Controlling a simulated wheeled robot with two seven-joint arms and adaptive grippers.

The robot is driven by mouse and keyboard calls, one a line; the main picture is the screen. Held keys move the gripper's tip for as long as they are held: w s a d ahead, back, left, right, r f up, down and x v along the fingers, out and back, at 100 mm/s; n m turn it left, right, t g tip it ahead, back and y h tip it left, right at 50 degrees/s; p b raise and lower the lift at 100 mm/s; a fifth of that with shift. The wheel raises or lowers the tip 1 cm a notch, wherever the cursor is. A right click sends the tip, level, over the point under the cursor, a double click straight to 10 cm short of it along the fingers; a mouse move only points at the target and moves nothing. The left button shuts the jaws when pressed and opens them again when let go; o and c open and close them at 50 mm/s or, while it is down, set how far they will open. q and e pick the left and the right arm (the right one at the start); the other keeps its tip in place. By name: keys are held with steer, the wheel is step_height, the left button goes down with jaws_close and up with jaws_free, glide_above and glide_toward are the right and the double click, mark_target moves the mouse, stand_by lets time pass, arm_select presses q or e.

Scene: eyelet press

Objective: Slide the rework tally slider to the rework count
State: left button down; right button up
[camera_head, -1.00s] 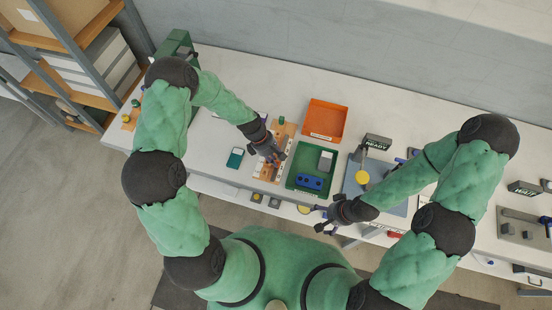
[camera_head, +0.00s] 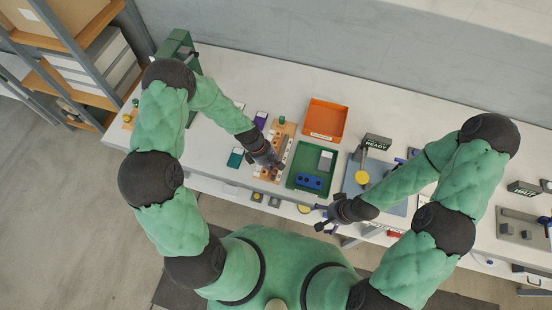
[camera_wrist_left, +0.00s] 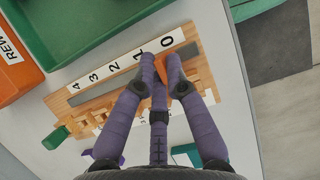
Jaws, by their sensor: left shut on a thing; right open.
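The tally board (camera_head: 287,130) is a wooden board left of the green tray. In the left wrist view the board (camera_wrist_left: 196,48) has a white strip (camera_wrist_left: 126,61) numbered 4, 3, 2, 1, 0 beside a grey slot. My left gripper (camera_head: 273,168) is over the board's near end. In the wrist view its purple fingers (camera_wrist_left: 160,64) are shut beside the 1 and 0 marks. A small orange piece, seemingly the slider (camera_wrist_left: 182,89), shows between them, mostly hidden. My right gripper (camera_head: 328,219) is open and empty at the table's front edge.
The green tray (camera_head: 292,181) holds a blue part (camera_head: 309,181) and a pale box (camera_head: 326,161). An orange bin (camera_head: 326,119) stands behind it. A teal block (camera_head: 235,158) and a purple block (camera_head: 261,118) lie left of the board. A READY sign (camera_head: 377,142) stands right.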

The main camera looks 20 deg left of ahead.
arm_select(q)
steer(key=shift+s, duration=0.55)
steer(key=c, duration=1.5)
jaws_free()
steer(key=v, duration=1.2)
steer(key=shift+a, duration=0.1)
steer(key=shift+f, duration=0.1)
